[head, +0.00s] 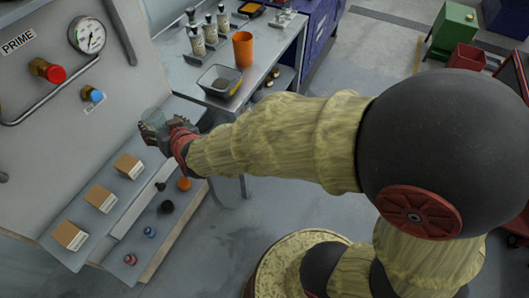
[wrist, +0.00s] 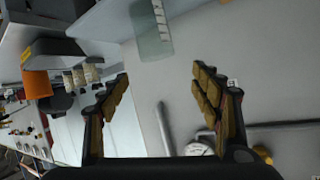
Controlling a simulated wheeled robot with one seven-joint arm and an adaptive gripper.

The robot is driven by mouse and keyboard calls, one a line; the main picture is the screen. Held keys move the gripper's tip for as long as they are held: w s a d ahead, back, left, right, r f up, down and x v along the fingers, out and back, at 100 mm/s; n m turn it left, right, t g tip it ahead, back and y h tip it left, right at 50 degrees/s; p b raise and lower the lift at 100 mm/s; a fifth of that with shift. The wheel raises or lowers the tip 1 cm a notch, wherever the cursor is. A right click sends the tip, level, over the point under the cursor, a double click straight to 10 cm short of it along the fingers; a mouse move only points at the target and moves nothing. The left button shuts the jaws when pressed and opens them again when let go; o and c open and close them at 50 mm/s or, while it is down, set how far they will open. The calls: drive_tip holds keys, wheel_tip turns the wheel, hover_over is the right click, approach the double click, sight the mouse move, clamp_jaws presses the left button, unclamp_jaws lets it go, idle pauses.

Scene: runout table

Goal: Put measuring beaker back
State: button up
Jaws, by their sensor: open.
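The measuring beaker (wrist: 152,30) is a clear, greenish cylinder with white graduation marks, at the top of the wrist view. It lies ahead of my gripper (wrist: 161,90), between the lines of the two fingers and apart from them. My gripper is open, its tan-padded fingers wide apart with nothing between them. In the head view the beaker (head: 156,115) is a faint clear shape right by my gripper (head: 150,130), in front of the grey panel. The fingers partly hide it there, and I cannot tell what its base rests on.
A metal table (head: 205,97) at the back holds an orange cup (head: 243,49), a grey tray (head: 218,82) and several bottles (head: 197,42). Cardboard boxes (head: 128,166) and small knobs (head: 166,206) sit on ledges below my gripper. The panel has a gauge (head: 87,34) and a red knob (head: 54,73).

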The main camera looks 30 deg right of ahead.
drive_tip(key=s+d+r+g, duration=0.2)
drive_tip(key=s+d, duration=0.4)
drive_tip(key=s, duration=0.3)
drive_tip(key=s+d+r+g+h, duration=0.1)
drive_tip(key=s+d+r+g, duration=0.1)
drive_tip(key=s+d, duration=0.4)
drive_tip(key=s+d+r+g+h, duration=0.1)
drive_tip(key=s+d, duration=0.5)
drive_tip(key=s, duration=0.6)
drive_tip(key=shift+r+g, duration=0.75)
drive_tip(key=shift+g, duration=0.35)
